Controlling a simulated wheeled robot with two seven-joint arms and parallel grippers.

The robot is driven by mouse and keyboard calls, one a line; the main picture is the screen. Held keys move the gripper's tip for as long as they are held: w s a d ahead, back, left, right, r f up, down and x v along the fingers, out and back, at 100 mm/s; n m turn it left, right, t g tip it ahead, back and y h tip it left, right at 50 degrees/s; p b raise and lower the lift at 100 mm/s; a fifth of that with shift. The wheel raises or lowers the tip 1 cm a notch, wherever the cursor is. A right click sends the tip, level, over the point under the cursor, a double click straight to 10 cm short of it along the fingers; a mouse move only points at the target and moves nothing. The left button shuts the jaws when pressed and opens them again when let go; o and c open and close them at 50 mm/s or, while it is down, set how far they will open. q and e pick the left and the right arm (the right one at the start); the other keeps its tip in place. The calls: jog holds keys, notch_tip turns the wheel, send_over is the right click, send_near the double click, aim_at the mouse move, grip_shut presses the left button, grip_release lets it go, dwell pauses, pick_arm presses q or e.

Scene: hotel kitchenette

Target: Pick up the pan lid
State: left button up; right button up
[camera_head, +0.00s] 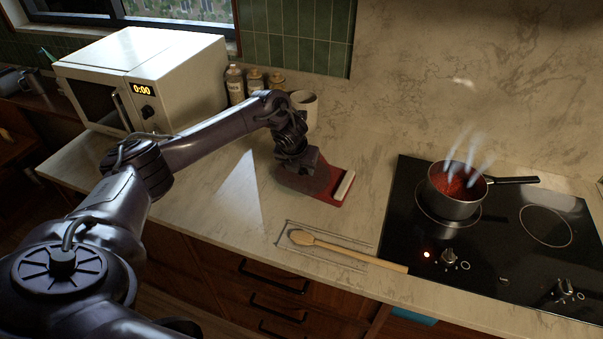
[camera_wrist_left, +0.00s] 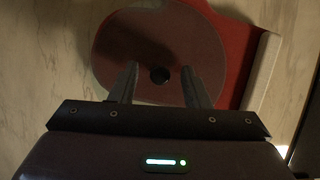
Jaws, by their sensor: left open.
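The pan lid (camera_wrist_left: 160,50) is a round, dark, see-through disc with a black knob (camera_wrist_left: 160,75) at its middle. It lies flat on a red board (camera_wrist_left: 236,50) on the counter. In the head view the lid (camera_head: 318,184) is partly hidden by my left gripper (camera_head: 296,172), which hangs over it pointing down. In the left wrist view my left gripper (camera_wrist_left: 160,85) is open, with one finger on each side of the knob and nothing clearly held. My right gripper is not in view.
A cream bar (camera_head: 345,184) lies along the board's right side. A steaming red-filled pan (camera_head: 455,203) stands on the black cooktop (camera_head: 400,235). A wooden spoon (camera_head: 350,252) lies in front. A mug (camera_head: 306,108), several bottles and a microwave (camera_head: 150,75) stand behind and left.

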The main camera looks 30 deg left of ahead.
pick_arm(q)
grip_shut()
jog(key=shift+r, duration=0.15)
